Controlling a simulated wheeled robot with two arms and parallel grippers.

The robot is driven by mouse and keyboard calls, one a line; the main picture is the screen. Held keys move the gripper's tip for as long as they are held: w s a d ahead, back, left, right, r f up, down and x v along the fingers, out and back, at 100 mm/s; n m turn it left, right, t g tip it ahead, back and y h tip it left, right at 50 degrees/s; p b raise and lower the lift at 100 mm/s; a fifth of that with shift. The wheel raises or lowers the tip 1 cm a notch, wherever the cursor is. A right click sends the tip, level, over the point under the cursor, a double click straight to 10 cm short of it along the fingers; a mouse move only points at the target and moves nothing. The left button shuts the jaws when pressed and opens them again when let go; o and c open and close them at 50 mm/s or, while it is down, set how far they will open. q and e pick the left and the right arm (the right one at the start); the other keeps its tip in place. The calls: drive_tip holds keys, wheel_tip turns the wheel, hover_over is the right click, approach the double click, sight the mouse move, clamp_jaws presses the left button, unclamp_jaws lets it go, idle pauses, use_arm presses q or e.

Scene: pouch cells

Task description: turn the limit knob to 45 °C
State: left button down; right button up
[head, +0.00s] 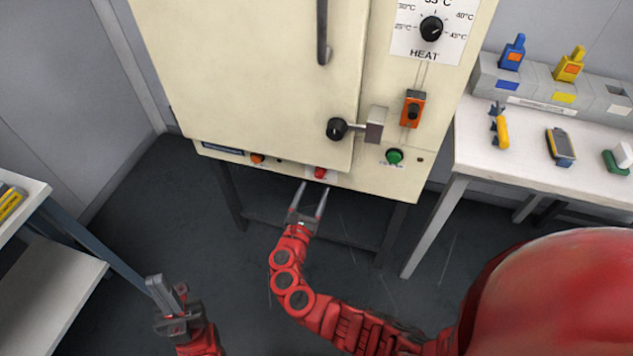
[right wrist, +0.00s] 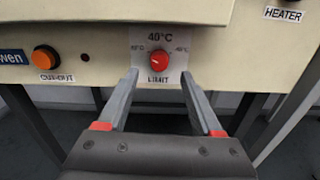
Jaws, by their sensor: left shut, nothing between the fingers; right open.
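The red limit knob (head: 320,173) sits low on the front of the cream oven. In the right wrist view the knob (right wrist: 160,59) is on a small plate marked LIMIT, with 40 °C at the top and smaller marks left and right. A pale pointer mark shows on the knob, but its exact reading is too small to tell. My right gripper (head: 314,188) is open and empty just below and in front of the knob; its fingertips (right wrist: 159,75) point toward it, one to each side. My left gripper (head: 168,290) is shut and empty at lower left, away from the oven.
An orange CUT-OUT button (right wrist: 46,58) is left of the knob, and a green button (head: 394,156) is to its right. Above are a black door latch knob (head: 337,129) and the HEAT dial (head: 431,29). A white table (head: 490,160) stands at right, shelves (head: 60,290) at left.

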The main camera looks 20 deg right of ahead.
sight(319, 176)
drive_tip(key=shift+x, duration=2.2)
clamp_jaws()
